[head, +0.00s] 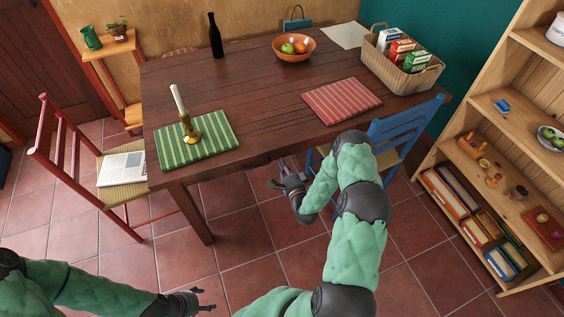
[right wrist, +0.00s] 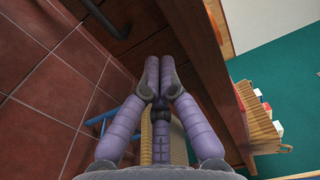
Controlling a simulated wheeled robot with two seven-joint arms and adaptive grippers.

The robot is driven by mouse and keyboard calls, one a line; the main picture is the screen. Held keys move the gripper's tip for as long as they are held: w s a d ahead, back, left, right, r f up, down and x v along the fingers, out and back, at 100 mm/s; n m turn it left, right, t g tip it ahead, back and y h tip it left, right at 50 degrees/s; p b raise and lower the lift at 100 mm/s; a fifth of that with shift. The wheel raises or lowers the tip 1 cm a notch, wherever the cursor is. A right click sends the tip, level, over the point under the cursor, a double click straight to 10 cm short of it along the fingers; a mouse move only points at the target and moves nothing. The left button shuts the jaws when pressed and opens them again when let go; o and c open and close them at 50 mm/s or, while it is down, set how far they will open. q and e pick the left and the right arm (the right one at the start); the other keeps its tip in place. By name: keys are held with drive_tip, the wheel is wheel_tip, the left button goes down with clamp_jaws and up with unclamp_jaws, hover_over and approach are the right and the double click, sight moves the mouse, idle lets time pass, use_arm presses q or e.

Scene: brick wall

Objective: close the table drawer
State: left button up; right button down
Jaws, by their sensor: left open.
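The dark brown wooden table (head: 250,85) stands in the middle of the head view. Its drawer is not clear there; the front below the tabletop is in shadow. In the right wrist view a dark wood panel (right wrist: 125,35) under the table edge carries a dark curved bar (right wrist: 72,42), perhaps the drawer's handle. How far the drawer stands out I cannot tell. My right gripper (head: 284,172) is below the table's front edge; in the wrist view its fingertips (right wrist: 159,62) are together with nothing between them. My left gripper (head: 205,300) is open and empty, low in front of the table.
A blue chair (head: 405,130) stands close right of my right arm, a red chair (head: 70,165) at the table's left. A shelf (head: 480,130) stands at the right. A candlestick (head: 190,128), bowl (head: 293,55) and basket (head: 400,72) are on the table. Floor in front is clear.

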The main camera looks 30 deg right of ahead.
drive_tip(key=p+v, duration=0.1)
drive_tip(key=v, duration=0.7)
drive_tip(key=shift+p, duration=0.4)
drive_tip(key=s+a+f+n+g+y, duration=0.1)
drive_tip(key=a+f+n+g+y, duration=0.3)
drive_tip(key=a, duration=0.5)
drive_tip(key=s+a+f+n+g+y, duration=0.1)
drive_tip(key=a+f+n+g+y, duration=0.1)
drive_tip(key=a+f+n+g, duration=0.45)
drive_tip(key=s+a+r+n+g+y, duration=0.2)
drive_tip(key=s+a+r+n+g, duration=0.2)
drive_tip(key=s+a, duration=0.8)
drive_tip(key=s+n+g, duration=0.2)
drive_tip(key=s+n, duration=0.1)
drive_tip(key=shift+s+a+r+n+g, duration=0.15)
drive_tip(key=shift+s+n+g, duration=0.2)
